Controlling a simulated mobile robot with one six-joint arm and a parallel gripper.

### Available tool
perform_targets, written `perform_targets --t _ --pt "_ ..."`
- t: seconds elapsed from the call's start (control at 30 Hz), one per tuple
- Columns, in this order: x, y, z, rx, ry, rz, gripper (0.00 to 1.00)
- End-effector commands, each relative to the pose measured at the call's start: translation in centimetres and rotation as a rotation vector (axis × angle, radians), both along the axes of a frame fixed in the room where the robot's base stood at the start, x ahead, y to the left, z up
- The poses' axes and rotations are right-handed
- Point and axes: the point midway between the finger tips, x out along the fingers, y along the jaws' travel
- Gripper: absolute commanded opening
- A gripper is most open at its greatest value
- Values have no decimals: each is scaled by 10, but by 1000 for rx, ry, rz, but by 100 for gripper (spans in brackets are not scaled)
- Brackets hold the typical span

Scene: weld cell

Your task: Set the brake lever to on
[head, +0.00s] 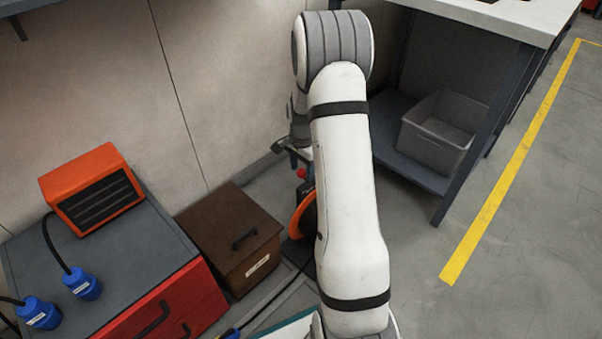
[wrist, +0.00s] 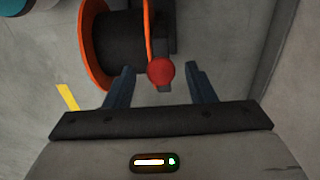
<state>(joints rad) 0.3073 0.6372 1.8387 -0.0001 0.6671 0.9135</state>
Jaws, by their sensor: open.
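A cable reel with orange rims and a dark drum (wrist: 115,40) shows at the top of the wrist view. A red ball knob (wrist: 160,71), seemingly the end of the brake lever, is at its right side. My gripper (wrist: 160,75) is open, with one dark finger on each side of the knob in the picture. I cannot tell whether the knob is at fingertip depth or touched. In the head view the orange reel (head: 302,213) and the red knob (head: 299,174) show beside my white arm, which hides much of the reel. Any on or off marking is not visible.
A brown box (head: 228,232) and a red cabinet (head: 170,308) with an orange unit (head: 97,188) and blue plugs (head: 83,284) stand left of the reel. A grey bin (head: 438,131) sits on a shelf under the bench at right. Floor right of my arm is clear.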

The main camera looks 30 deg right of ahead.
Motion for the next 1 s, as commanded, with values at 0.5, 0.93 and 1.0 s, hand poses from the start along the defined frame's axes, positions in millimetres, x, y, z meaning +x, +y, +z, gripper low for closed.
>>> perform_targets --t 0.5,0.93,1.0 --pt "0 -1 -5 -1 -1 -1 32" --pt "-1 -1 -5 0 1 -1 0" --pt "-1 -1 -5 0 1 -2 0"
